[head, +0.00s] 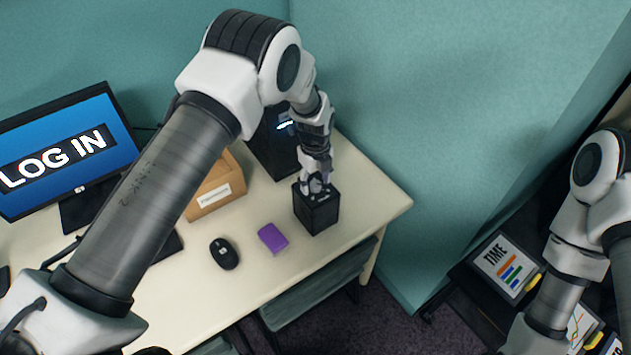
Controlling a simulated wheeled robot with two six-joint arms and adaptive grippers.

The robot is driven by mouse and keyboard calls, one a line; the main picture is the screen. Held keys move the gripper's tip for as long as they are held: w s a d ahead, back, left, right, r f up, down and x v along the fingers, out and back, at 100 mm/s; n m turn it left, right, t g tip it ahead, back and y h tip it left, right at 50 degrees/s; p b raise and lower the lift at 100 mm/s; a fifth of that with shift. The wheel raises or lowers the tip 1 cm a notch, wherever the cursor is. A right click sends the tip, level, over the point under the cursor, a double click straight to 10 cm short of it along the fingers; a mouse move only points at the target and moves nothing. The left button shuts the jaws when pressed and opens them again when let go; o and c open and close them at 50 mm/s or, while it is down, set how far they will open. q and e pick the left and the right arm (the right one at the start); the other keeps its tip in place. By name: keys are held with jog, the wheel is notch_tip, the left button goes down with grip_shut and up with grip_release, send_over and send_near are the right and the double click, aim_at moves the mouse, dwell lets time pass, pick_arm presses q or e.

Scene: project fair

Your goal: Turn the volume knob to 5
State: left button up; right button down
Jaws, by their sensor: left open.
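A black box (318,213) stands on the desk near its right corner. My left arm reaches over the desk from the left, and my left gripper (318,187) points down at the box's top. The gripper is open, with its fingers at or just above the top face. The volume knob is hidden by the fingers or too small to make out, and I cannot read its setting. I cannot tell whether the fingers touch it. My right arm shows at the right edge, but its gripper is out of the picture.
On the desk (375,205) are a purple block (272,238), a black mouse (224,253), a cardboard box (215,188), a dark tower (273,150) and a monitor (65,150) reading LOG IN. The desk's right corner is clear. Chart boards (507,268) stand at lower right.

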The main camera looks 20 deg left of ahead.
aim_at(316, 184)
pick_arm(q)
notch_tip(316, 184, up, 11)
jog(key=shift+r, duration=0.2)
dwell(0.3)
